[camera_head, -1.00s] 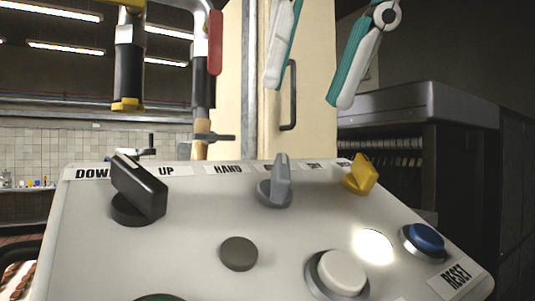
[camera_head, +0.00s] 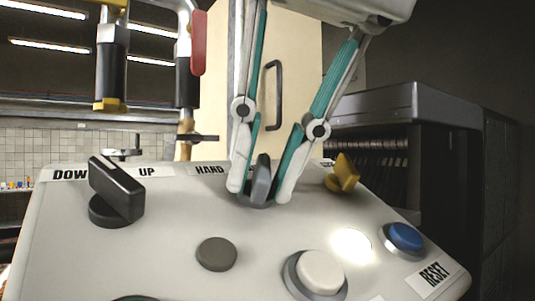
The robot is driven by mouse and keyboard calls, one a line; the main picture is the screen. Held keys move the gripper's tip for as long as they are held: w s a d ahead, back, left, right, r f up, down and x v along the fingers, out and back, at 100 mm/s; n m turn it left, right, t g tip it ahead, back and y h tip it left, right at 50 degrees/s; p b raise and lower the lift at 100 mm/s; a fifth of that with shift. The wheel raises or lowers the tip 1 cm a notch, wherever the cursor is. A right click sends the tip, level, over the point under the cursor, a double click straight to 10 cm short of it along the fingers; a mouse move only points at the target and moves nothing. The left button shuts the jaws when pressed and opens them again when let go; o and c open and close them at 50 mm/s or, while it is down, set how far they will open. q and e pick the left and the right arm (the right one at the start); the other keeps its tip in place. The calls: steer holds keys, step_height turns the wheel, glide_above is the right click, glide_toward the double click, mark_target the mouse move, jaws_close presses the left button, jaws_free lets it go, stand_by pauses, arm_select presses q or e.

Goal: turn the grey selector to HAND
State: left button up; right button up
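The grey selector (camera_head: 261,181) stands upright on the sloped control panel (camera_head: 160,250), in the upper middle. The HAND label (camera_head: 210,170) is to its upper left; the label behind the selector is hidden by my gripper. My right gripper (camera_head: 262,192) reaches down from above with one white and teal finger on each side of the selector's handle. The fingers are apart, with a small gap visible to the handle on both sides. My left gripper is not in view.
A black selector (camera_head: 117,188) with DOWN and UP labels is on the left and a yellow selector (camera_head: 343,172) is close on the right. A grey button (camera_head: 217,254), a white button (camera_head: 320,272) and a blue RESET button (camera_head: 406,237) sit nearer.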

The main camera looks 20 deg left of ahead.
jaws_close()
steer(key=n, duration=0.5)
steer(key=shift+n+h, duration=0.3)
steer(key=shift+n, duration=0.1)
steer(key=n, duration=0.5)
steer(key=shift+n+t, duration=0.3)
steer(key=shift+n, duration=0.1)
steer(key=o, duration=0.5)
jaws_free()
